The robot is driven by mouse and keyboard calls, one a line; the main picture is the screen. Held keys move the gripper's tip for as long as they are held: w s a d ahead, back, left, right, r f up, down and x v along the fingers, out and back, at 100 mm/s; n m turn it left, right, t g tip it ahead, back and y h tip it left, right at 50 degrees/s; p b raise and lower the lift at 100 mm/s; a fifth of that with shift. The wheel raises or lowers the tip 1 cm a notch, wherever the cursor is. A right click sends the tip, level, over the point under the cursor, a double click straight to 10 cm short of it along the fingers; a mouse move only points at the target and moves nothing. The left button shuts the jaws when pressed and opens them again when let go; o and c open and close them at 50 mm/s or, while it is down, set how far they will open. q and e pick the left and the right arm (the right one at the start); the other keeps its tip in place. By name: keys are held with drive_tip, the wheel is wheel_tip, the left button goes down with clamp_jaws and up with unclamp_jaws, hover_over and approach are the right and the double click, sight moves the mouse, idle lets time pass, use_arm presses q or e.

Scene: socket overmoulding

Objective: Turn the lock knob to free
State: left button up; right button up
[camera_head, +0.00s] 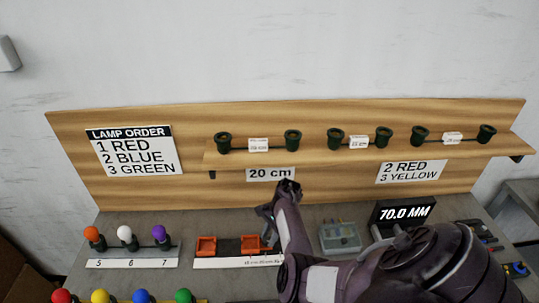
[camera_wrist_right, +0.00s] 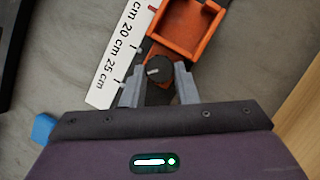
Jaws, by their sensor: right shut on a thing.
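The lock knob (camera_wrist_right: 158,69) is a dark round knob with a light mark on top, at the end of the jig by the orange block (camera_wrist_right: 163,44) in the right wrist view. My right gripper (camera_wrist_right: 160,86) has its two grey fingers on either side of the knob and is shut on it. In the head view my right gripper (camera_head: 268,222) is at the right end of the orange and black jig (camera_head: 207,246), and its arm and fingers hide the knob. My left gripper is in neither view.
A white centimetre scale (camera_wrist_right: 113,62) runs along the jig. Coloured lamps (camera_head: 124,233) stand to its left and along the front edge. A grey box (camera_head: 340,238) and a 70.0 MM display (camera_head: 404,213) stand right. Lampholders sit on the wooden shelf (camera_head: 310,153) behind.

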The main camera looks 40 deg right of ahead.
idle(0.3)
drive_tip(key=o, duration=1)
